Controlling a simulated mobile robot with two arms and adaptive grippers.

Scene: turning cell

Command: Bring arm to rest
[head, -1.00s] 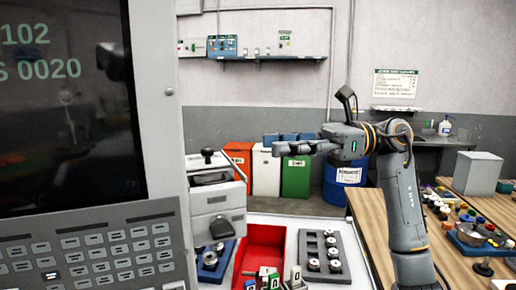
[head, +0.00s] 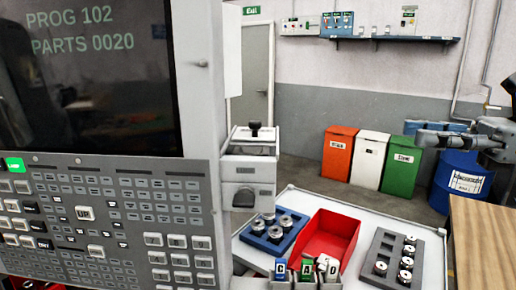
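My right gripper (head: 426,136) shows at the right edge of the head view, with part of my dark grey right arm cut off by the frame. Its fingers point left, in front of the green bin and the blue drum. They look empty, but from this side I cannot tell whether they are open or shut. It is held well above the white table and apart from everything on it. My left gripper is not in view.
A machine control panel (head: 112,222) fills the left. A white table (head: 392,206) holds a red tray (head: 325,236), a blue holder (head: 262,241) and a grey holder (head: 384,251) with metal parts. Bins and a blue drum (head: 456,184) stand behind; a wooden bench (head: 478,240) is at right.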

